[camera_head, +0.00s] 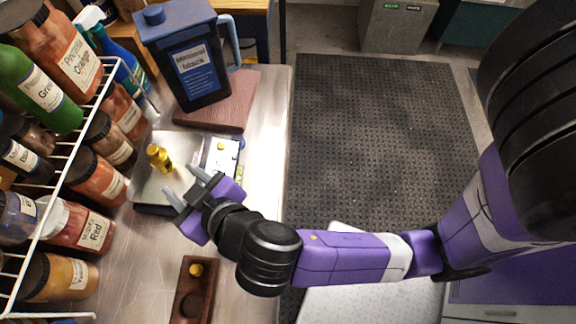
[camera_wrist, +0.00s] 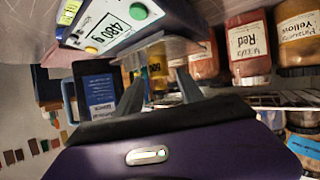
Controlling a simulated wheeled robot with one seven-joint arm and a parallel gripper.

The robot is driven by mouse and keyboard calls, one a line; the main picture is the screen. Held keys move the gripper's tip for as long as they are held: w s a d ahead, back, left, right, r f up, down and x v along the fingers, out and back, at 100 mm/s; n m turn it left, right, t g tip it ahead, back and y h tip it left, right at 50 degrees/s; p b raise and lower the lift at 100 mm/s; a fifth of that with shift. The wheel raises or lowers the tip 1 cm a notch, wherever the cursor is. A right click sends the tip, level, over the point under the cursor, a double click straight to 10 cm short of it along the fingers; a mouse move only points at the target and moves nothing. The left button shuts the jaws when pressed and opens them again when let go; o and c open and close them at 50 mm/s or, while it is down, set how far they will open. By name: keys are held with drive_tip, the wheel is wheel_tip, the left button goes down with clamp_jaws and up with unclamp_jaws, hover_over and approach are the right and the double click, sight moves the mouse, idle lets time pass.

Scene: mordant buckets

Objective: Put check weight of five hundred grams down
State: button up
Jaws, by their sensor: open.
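The brass check weight (camera_head: 161,160) stands on the metal pan of the scale (camera_head: 150,188), toward its far side. In the wrist view the weight (camera_wrist: 157,64) shows as a gold shape beyond the fingers, with a gap between it and them. My gripper (camera_head: 190,187) is open and empty over the near part of the pan, its fingers pointing toward the weight. Both fingers also show in the wrist view (camera_wrist: 160,82). The scale's display (camera_wrist: 116,29) seems to read 480 g there.
A wooden weight block (camera_head: 183,303) with a small brass piece (camera_head: 196,269) lies nearer on the steel bench. A dark pitcher (camera_head: 195,75) stands on a brown board (camera_head: 240,105) behind the scale. A wire rack of labelled jars (camera_head: 88,225) lines the left side.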

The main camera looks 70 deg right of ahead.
drive_tip(key=s+f+n+y, duration=0.1)
drive_tip(key=s, duration=0.1)
drive_tip(key=s+f+n+y, duration=0.1)
drive_tip(key=s+f, duration=0.1)
drive_tip(key=s+f+y, duration=0.1)
drive_tip(key=s+f, duration=0.1)
drive_tip(key=s, duration=0.1)
drive_tip(key=shift+d+n, duration=0.1)
drive_tip(key=shift+n, duration=0.3)
drive_tip(key=shift+n+y, duration=0.4)
drive_tip(key=shift+y, duration=0.2)
drive_tip(key=s, duration=0.5)
drive_tip(key=shift+f, duration=0.3)
drive_tip(key=shift+t+y, duration=0.4)
drive_tip(key=shift+t, duration=0.1)
drive_tip(key=v, duration=0.5)
drive_tip(key=shift+s+d+f, duration=0.15)
drive_tip(key=shift+s+d, duration=0.15)
drive_tip(key=shift+d, duration=0.05)
drive_tip(key=s+d+r+t+h, duration=0.1)
drive_tip(key=s+d+r, duration=0.1)
drive_tip(key=s+r, duration=0.3)
drive_tip(key=shift+s+d+m, duration=0.35)
drive_tip(key=shift+s+m, duration=0.05)
drive_tip(key=shift+s, duration=0.1)
drive_tip(key=shift+f, duration=0.1)
